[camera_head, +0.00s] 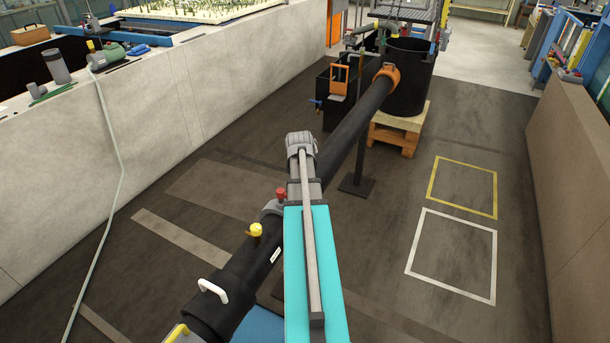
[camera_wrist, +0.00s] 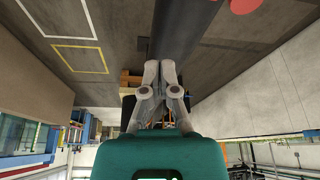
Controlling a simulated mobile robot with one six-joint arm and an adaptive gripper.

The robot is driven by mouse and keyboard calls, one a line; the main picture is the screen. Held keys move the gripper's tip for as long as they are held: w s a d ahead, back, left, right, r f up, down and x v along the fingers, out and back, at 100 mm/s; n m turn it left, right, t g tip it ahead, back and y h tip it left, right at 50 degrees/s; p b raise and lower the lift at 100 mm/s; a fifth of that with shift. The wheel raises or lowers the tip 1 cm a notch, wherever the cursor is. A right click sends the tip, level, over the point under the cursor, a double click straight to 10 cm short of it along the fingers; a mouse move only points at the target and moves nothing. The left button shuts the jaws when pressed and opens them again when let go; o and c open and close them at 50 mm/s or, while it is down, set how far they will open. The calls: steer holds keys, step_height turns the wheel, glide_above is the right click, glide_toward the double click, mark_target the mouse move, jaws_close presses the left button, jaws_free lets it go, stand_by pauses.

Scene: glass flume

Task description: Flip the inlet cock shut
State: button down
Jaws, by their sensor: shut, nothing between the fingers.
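A thick black pipe (camera_head: 345,143) slopes from the lower left up to a black tank (camera_head: 408,80). Along it I see a red-capped fitting (camera_head: 281,193), a yellow-capped fitting (camera_head: 256,230), a white handle (camera_head: 213,290) and, at the bottom edge, a yellow lever (camera_head: 178,333). A small blue handle (camera_head: 317,103) is on the darker box by the tank. I cannot tell which is the inlet cock. My gripper (camera_wrist: 159,66) is shut and empty, with the pipe (camera_wrist: 180,30) beyond its tips in the wrist view. A red disc (camera_wrist: 243,4) is cut off at that view's top edge.
A wooden pallet (camera_head: 395,130) bears the tank. A stand foot (camera_head: 356,185) is on the floor beside the pipe. Floor by the yellow (camera_head: 462,161) and white (camera_head: 428,212) outlines is clear.

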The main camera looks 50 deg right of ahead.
steer(key=shift+p+v, duration=1.55)
steer(key=shift+v, duration=0.4)
steer(key=shift+w, duration=0.15)
steer(key=w+a+n+y, duration=0.1)
steer(key=w+a+n, duration=0.3)
steer(key=a, duration=0.9)
steer(key=w+a+n+y, duration=0.1)
steer(key=w+a+n, duration=0.35)
steer(key=a, duration=0.95)
steer(key=a+f+n+g+y, duration=0.1)
steer(key=a+n, duration=0.4)
steer(key=a, duration=2)
steer(key=shift+s+a+y, duration=0.2)
steer(key=shift+s+y, duration=0.2)
steer(key=shift+f, duration=0.1)
